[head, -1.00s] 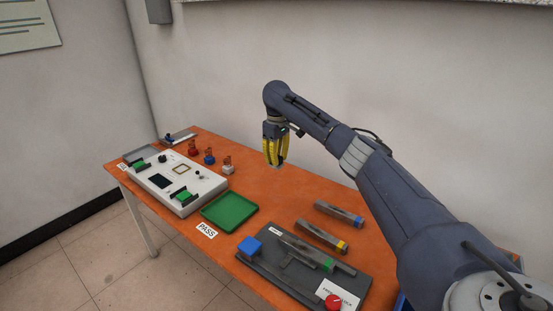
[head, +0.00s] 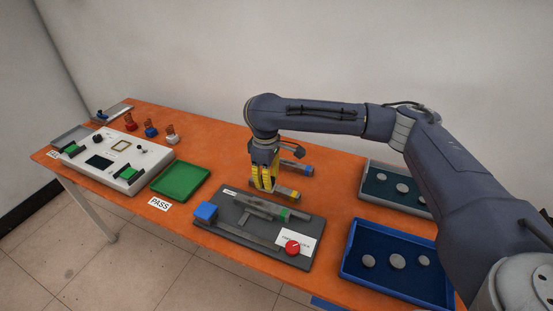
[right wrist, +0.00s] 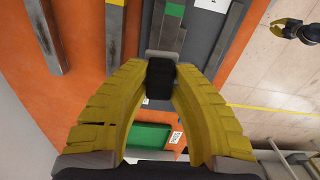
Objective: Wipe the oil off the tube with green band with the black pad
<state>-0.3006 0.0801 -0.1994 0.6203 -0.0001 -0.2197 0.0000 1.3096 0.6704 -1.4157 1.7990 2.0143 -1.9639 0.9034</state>
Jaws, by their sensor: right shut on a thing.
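The tube with the green band (head: 262,207) lies on the dark grey fixture plate (head: 235,232) in the head view. Its green band also shows at the top of the right wrist view (right wrist: 175,10). My right gripper (head: 265,188) points down just behind this tube. In the right wrist view its yellow fingers are shut on the black pad (right wrist: 160,78), which overlaps the picture of the tube's lower end; contact cannot be told. Oil cannot be made out. A yellow gripper, apparently my left one (right wrist: 290,28), shows small at the wrist view's upper right; its opening is unclear.
Tubes with a yellow band (head: 287,194) and a blue band (head: 298,168) lie behind the plate. A green tray (head: 180,181) stands left, a blue tray (head: 352,268) right with round pieces.

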